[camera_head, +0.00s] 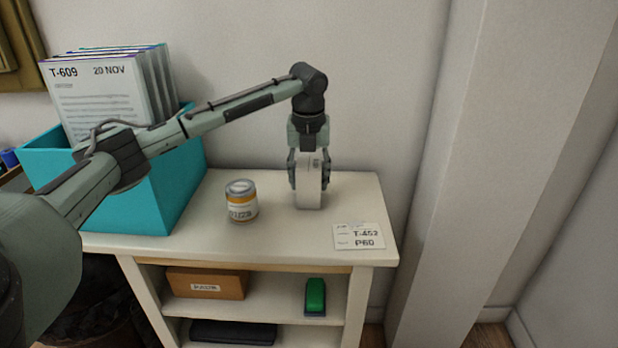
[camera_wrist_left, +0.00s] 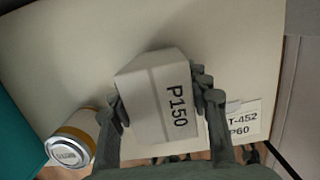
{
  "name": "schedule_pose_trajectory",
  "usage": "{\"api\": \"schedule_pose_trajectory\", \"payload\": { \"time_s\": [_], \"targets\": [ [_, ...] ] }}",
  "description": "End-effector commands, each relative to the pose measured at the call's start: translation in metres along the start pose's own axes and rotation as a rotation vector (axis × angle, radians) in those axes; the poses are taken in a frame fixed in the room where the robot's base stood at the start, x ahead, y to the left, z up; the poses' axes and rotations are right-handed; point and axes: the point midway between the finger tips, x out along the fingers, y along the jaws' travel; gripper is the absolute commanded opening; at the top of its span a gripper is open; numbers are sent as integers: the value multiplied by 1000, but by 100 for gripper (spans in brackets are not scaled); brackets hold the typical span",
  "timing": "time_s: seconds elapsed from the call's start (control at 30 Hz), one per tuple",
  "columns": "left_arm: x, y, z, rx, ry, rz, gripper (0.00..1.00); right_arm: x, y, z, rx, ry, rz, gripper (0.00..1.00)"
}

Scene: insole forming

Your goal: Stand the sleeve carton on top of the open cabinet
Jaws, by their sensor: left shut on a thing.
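The sleeve carton (camera_head: 309,190) is a white box, upright at the right part of the open cabinet's top (camera_head: 279,222). In the left wrist view the carton (camera_wrist_left: 152,100) shows the print P150. My left gripper (camera_head: 308,172) reaches down from above and is shut on the carton, one finger on each side. The fingers also show in the left wrist view (camera_wrist_left: 165,108). The carton's bottom appears at or just above the cabinet top; I cannot tell whether it touches. My right gripper is not in view.
A can (camera_head: 241,201) stands left of the carton. A card marked T-452 P60 (camera_head: 358,236) lies at the front right. A teal bin (camera_head: 158,196) with several document sleeves (camera_head: 97,92) fills the left. Shelves below hold a brown box (camera_head: 206,284) and a green item (camera_head: 315,296).

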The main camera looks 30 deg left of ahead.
Motion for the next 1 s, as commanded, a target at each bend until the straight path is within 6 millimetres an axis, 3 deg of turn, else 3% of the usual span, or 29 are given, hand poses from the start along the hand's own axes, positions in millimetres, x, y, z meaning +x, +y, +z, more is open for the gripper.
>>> {"api": "schedule_pose_trajectory", "payload": {
  "time_s": [0.07,0.1,0.23,0.63,1.0],
  "targets": [
    [2,0,0,0,0,0,13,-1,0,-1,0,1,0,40],
    [2,0,0,0,0,0,52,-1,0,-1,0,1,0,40],
    [2,0,0,0,0,0,67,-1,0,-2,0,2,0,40],
    [-6,0,0,0,0,-1,67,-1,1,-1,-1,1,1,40],
    [-80,0,1,1,-2,-2,67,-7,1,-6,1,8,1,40]
  ]
}}
